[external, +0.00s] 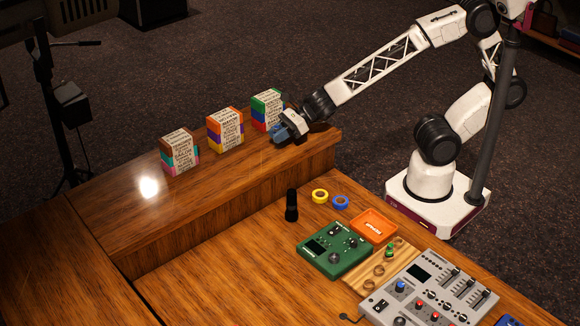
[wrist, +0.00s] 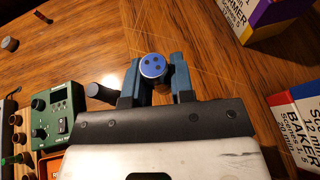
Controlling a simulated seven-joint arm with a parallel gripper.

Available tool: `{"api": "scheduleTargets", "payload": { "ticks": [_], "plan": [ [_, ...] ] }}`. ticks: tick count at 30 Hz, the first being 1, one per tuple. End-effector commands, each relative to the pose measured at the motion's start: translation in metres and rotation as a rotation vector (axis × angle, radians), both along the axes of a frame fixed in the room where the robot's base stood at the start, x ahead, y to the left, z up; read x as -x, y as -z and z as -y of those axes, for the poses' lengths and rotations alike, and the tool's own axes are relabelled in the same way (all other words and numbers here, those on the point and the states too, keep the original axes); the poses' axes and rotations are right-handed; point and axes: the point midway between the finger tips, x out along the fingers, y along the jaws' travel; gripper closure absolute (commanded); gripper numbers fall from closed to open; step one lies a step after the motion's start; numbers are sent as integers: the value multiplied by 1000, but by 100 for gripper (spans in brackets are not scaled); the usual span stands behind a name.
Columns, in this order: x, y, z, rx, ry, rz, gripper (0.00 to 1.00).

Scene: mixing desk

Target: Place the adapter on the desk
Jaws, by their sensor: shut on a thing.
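My gripper (external: 280,132) is over the right end of the raised wooden shelf (external: 225,180), just in front of the green-topped box. In the wrist view its two blue-grey fingers (wrist: 154,78) are shut on the adapter, a small round piece with a blue face and dark holes (wrist: 153,66). The adapter's lower part is mostly hidden by the fingers. In the external view I cannot make out the adapter. The lower desk top (external: 230,270) lies in front of the shelf.
Several striped boxes stand along the shelf, including a green-topped one (external: 267,108) close to my gripper. On the desk are a black upright cylinder (external: 291,205), yellow (external: 320,196) and blue rings, a green device (external: 335,250), an orange tray (external: 392,232) and a grey mixer (external: 450,290). The desk's left is clear.

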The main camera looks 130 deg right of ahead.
Motion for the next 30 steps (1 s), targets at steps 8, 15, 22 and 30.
{"api": "scheduleTargets", "payload": {
  "ticks": [8,15,22,30],
  "plan": [
    [4,0,2,0,3,1,100],
    [3,0,2,0,3,1,100],
    [-11,2,9,0,2,1,100],
    [-44,6,24,0,2,0,100]
  ]
}}
